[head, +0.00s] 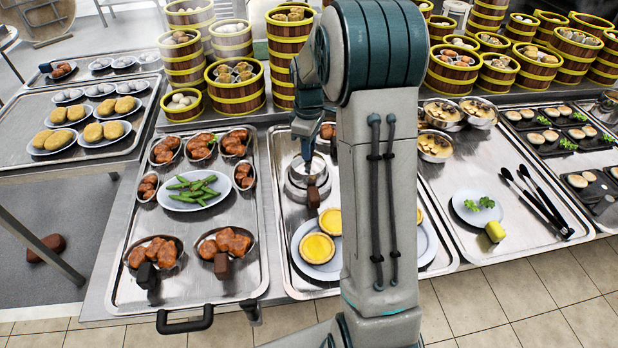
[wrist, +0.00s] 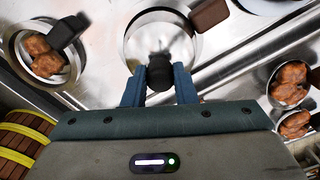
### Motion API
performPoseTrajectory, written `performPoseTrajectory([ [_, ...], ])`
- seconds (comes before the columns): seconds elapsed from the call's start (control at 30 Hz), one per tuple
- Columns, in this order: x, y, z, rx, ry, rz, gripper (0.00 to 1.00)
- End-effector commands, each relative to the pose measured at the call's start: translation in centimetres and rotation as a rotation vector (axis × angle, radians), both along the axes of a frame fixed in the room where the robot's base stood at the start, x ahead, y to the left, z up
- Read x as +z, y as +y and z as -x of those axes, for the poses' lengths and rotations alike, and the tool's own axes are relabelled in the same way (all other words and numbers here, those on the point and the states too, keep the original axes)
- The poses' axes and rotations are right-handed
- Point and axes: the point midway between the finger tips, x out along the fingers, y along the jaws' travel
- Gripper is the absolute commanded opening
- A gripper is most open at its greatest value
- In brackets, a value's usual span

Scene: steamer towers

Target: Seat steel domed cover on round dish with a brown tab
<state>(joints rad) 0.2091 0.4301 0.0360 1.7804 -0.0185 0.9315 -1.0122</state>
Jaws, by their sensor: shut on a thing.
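I cannot tell whether cover and dish touch all round.
A plate of yellow tarts (head: 302,238) stands just in front. A meat dish (wrist: 35,72) with a black tab (wrist: 66,31) is on the other side in the wrist view. A tray of meat bowls (head: 122,285) is to the left; bamboo steamers (head: 235,92) stand behind.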

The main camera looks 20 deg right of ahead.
Motion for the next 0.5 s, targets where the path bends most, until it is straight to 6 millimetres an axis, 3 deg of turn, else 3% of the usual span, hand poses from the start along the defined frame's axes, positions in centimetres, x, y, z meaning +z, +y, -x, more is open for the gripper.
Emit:
performPoseTrajectory([
  [0.5,-0.67,0.0,0.0,0.0,0.0,0.0,0.0],
])
